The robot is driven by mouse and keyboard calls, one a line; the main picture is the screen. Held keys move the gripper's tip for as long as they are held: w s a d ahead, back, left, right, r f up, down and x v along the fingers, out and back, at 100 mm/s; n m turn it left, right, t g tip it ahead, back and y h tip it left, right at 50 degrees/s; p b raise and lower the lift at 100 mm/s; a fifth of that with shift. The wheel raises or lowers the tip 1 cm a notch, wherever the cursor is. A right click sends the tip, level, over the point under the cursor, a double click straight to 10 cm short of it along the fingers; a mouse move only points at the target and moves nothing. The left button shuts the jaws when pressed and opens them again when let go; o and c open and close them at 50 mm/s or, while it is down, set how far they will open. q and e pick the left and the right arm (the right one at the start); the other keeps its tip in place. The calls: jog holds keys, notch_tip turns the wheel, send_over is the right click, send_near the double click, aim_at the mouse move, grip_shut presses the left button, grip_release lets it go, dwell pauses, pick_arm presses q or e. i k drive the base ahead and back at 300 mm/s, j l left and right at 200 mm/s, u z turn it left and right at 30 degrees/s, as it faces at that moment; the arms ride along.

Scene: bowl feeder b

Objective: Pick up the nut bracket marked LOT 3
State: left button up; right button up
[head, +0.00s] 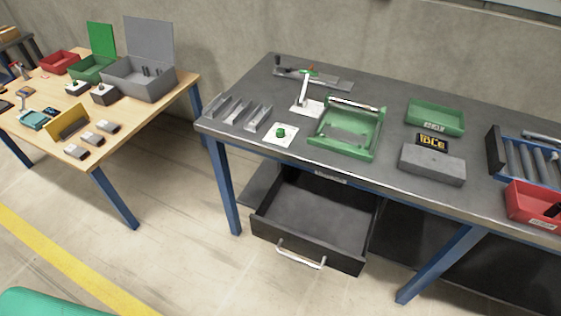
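Three grey metal bracket-like pieces stand in a row at the left end of the dark workbench: a left one (217,107), a middle one (237,111) and a right one (259,118). They look alike, and no LOT marking is readable on them from here. Three small grey blocks, one of them marked by its light top (107,126), lie near the front edge of the wooden table; their labels cannot be read either. I cannot tell which piece is marked LOT 3. Neither of my grippers is in view.
The dark workbench (375,173) holds a white plate with a green knob (281,133), a green fixture (347,127), a green bin (435,117), a display box (432,163) and a red bin (533,204). An open drawer (313,218) juts out below. The wooden table (135,115) stands left.

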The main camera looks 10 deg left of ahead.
aim_at(255, 120)
jog(key=i+j+z, duration=0.2)
jog(key=j, duration=0.2)
jog(key=j+z, duration=0.2)
jog(key=j, duration=0.15)
jog(key=i+j+z, duration=0.15)
jog(key=j, duration=0.3)
